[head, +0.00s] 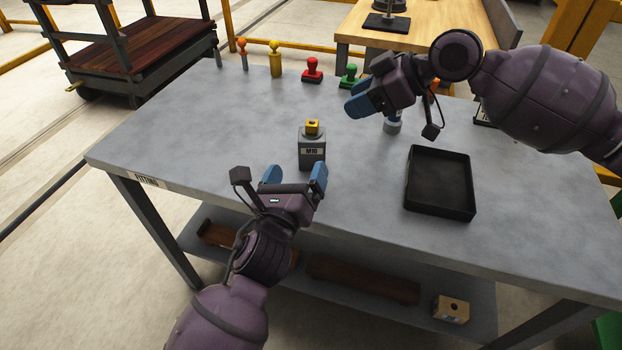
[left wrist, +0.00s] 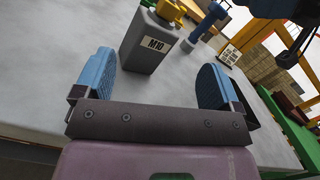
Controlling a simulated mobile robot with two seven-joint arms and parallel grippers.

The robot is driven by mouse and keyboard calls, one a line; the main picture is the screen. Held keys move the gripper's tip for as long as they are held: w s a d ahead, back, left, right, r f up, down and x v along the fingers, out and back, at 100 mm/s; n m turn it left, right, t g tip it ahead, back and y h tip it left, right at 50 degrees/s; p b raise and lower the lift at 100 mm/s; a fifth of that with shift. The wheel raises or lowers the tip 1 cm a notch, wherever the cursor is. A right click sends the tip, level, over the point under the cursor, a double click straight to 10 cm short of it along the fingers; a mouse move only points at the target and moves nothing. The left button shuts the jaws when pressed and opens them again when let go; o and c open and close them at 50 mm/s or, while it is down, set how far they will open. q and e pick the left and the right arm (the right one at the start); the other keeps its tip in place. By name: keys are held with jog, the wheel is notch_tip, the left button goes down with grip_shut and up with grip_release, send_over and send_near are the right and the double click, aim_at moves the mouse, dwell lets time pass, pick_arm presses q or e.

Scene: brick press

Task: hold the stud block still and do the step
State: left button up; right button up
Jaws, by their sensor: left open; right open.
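The stud block, a grey block marked M10 (head: 312,155), stands upright on the grey table with a yellow nut-like piece (head: 313,127) on top. My left gripper (head: 294,174) is open and empty, just in front of the block, its blue fingers apart. In the left wrist view the block (left wrist: 146,52) stands beyond the two fingers, nearer the left one, and its yellow top (left wrist: 170,10) is partly cut off by the picture edge. My right gripper (head: 356,96) is open, above the table to the right of and behind the block.
A grey-blue upright tool (head: 392,126) stands below my right gripper, partly hidden. A black tray (head: 440,208) lies to the right. A red stamp (head: 312,71), a green stamp (head: 349,75), a yellow piece (head: 276,60) and an orange-topped piece (head: 243,55) line the back edge. The table's left is clear.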

aim_at(312, 143)
pick_arm(q)
jog(key=shift+w+d+f+m+y, duration=0.1)
jog(key=shift+d+f+m+y, duration=0.15)
jog(key=shift+d+y, duration=0.25)
jog(key=shift+w+d+f+m+y, duration=0.1)
jog(key=shift+d+f+m+y, duration=0.2)
jog(key=shift+y, duration=0.2)
jog(key=y, duration=0.1)
jog(key=d+y, duration=0.1)
jog(key=shift+s+f+y, duration=0.1)
jog(key=shift+f+y, duration=0.1)
jog(key=shift+y, duration=0.2)
jog(key=w, duration=1)
jog(key=shift+w+d, duration=0.1)
jog(key=shift+w, duration=0.2)
jog(key=shift+c, duration=0.4)
jog(key=c, duration=1)
